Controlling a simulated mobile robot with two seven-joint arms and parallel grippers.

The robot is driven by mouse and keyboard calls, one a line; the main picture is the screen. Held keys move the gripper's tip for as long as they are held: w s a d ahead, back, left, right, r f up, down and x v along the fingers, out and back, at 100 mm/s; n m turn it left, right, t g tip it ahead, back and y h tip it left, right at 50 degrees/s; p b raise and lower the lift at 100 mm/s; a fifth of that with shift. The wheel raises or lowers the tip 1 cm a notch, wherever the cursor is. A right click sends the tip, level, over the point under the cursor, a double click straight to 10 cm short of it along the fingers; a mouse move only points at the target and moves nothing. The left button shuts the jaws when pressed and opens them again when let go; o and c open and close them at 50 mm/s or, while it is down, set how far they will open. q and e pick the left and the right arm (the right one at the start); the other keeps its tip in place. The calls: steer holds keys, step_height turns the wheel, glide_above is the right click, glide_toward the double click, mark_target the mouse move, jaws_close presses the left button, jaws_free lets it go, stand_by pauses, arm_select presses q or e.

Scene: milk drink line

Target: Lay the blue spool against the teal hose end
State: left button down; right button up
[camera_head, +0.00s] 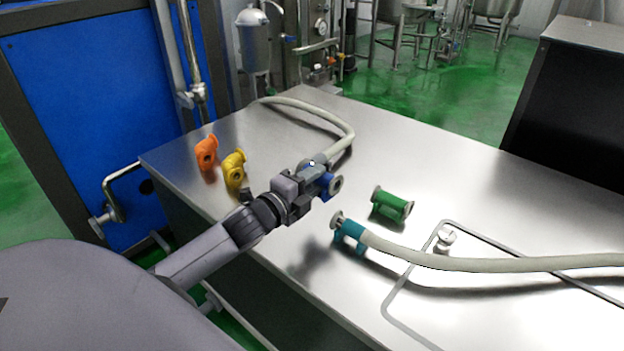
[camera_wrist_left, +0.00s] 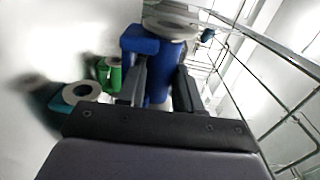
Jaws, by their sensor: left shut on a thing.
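In the left wrist view the blue spool (camera_wrist_left: 158,60) stands between the fingers. My left gripper (camera_head: 311,183) is shut on it; the fingers also show in the left wrist view (camera_wrist_left: 163,85). The teal hose end (camera_head: 350,231) lies on the table to the right and nearer, apart from the spool. It also shows at left in the left wrist view (camera_wrist_left: 67,97). My right gripper is in neither view.
A green spool (camera_head: 391,206) lies just beyond the teal end. Yellow (camera_head: 234,172) and orange (camera_head: 206,152) fittings stand left of my gripper. A second pale hose (camera_head: 337,121) runs behind it, its near end partly hidden. A small white-topped fitting (camera_head: 446,238) stands further right.

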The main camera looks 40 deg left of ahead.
arm_select(q)
steer(key=shift+f+b, duration=2.35)
steer(key=shift+b, duration=0.05)
step_height(320, 180, down, 2)
steer(key=shift+f+b, duration=0.1)
steer(key=shift+b, duration=1.05)
steer(key=shift+f+b, duration=0.45)
steer(key=shift+f, duration=0.4)
steer(key=shift+f, duration=0.4)
